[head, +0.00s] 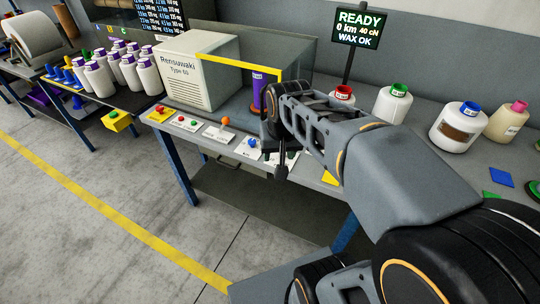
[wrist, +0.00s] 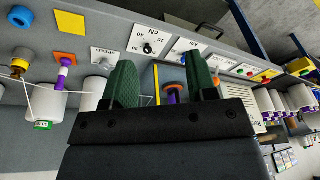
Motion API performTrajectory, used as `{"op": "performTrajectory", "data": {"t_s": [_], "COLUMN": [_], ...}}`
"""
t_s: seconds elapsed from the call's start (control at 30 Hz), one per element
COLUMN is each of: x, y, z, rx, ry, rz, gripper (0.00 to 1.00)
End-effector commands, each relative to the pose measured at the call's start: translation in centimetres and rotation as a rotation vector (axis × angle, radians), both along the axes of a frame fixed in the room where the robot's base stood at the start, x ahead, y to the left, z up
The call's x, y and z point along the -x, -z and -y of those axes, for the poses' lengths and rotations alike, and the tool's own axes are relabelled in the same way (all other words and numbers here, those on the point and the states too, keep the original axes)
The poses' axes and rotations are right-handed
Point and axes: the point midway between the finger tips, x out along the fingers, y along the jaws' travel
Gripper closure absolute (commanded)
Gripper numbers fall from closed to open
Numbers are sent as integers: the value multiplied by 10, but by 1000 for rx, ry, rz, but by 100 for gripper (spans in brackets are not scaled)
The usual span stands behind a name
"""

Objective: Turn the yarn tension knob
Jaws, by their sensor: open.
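A small black knob (wrist: 148,48) sits on a white plate with numbers around it in the wrist view, at the top middle. I take it for the tension knob. In the head view I cannot make this knob out near my arm. My gripper (wrist: 163,75) has two green fingers spread apart with nothing between them touching. In the picture the knob shows just above the gap between the fingertips, apart from both. In the head view my gripper (head: 281,172) is over the front edge of the machine bench, right of the blue knob (head: 252,142).
A sign (head: 361,25) reads READY, 0 km, 40 cN, WAX OK. The Rensuwaki machine (head: 197,72) stands behind a row of control plates. A purple bobbin (head: 258,92) is left of my arm. The floor in front is clear.

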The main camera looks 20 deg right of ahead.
Motion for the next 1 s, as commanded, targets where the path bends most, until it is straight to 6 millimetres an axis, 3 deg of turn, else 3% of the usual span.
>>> {"op": "performTrajectory", "data": {"t_s": [0.03,0.2,0.4,0.53,0.73,1.0], "x": [-23,-85,-136,-153,-162,-161], "y": [7,13,31,40,59,109], "z": [10,41,72,85,92,92], "rx": [-11,-46,-69,-76,-80,-80], "ry": [71,293,488,563,605,605], "rz": [-30,-112,-182,-206,-222,-223], "gripper": [48,48,48,48,48,48]}}
